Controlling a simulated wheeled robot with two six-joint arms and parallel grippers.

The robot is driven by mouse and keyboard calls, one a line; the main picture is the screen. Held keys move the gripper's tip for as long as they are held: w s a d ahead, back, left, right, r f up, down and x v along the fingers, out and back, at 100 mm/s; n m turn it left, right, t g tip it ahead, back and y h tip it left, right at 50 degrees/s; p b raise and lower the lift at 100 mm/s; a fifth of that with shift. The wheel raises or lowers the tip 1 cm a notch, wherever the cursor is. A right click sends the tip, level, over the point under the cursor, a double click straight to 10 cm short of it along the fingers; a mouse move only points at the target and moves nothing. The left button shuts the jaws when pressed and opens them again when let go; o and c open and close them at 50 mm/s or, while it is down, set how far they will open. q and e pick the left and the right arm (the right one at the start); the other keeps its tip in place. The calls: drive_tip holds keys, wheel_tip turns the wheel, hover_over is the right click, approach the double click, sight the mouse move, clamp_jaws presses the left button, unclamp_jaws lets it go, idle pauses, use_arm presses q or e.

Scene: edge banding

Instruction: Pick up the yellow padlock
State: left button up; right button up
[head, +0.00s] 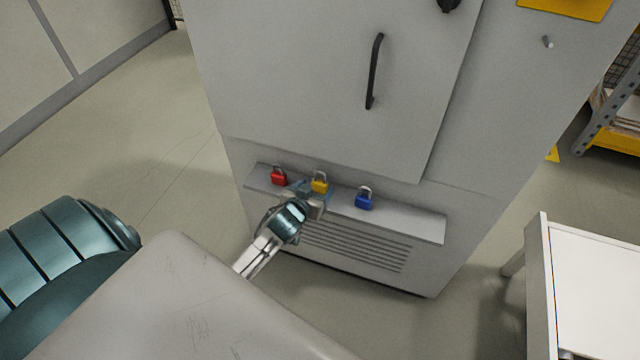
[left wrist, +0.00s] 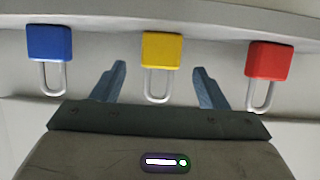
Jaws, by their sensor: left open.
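The yellow padlock (head: 319,186) with a metal shackle sits on a narrow grey shelf (head: 420,227) on the cabinet front, between a red padlock (head: 279,178) and a blue padlock (head: 364,201). My left gripper (head: 311,190) is at the shelf, right in front of the yellow padlock. In the left wrist view the yellow padlock (left wrist: 161,50) shows upside down between the two open fingers of the left gripper (left wrist: 159,80), with a gap on each side. The blue padlock (left wrist: 49,43) and red padlock (left wrist: 269,61) lie outside the fingers. My right gripper is not in view.
The grey cabinet (head: 300,70) with a black handle (head: 374,71) rises behind the shelf. Vent slots lie below it. A white table (head: 595,280) stands at the right. The floor at the left is clear.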

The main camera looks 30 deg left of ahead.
sight(319, 184)
use_arm(q)
drive_tip(key=x, duration=0.4)
drive_tip(key=shift+f+p, duration=0.1)
drive_tip(key=shift+p, duration=0.2)
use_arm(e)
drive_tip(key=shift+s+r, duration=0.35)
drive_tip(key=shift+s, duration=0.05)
use_arm(q)
drive_tip(key=shift+c, duration=0.5)
drive_tip(key=c, duration=1)
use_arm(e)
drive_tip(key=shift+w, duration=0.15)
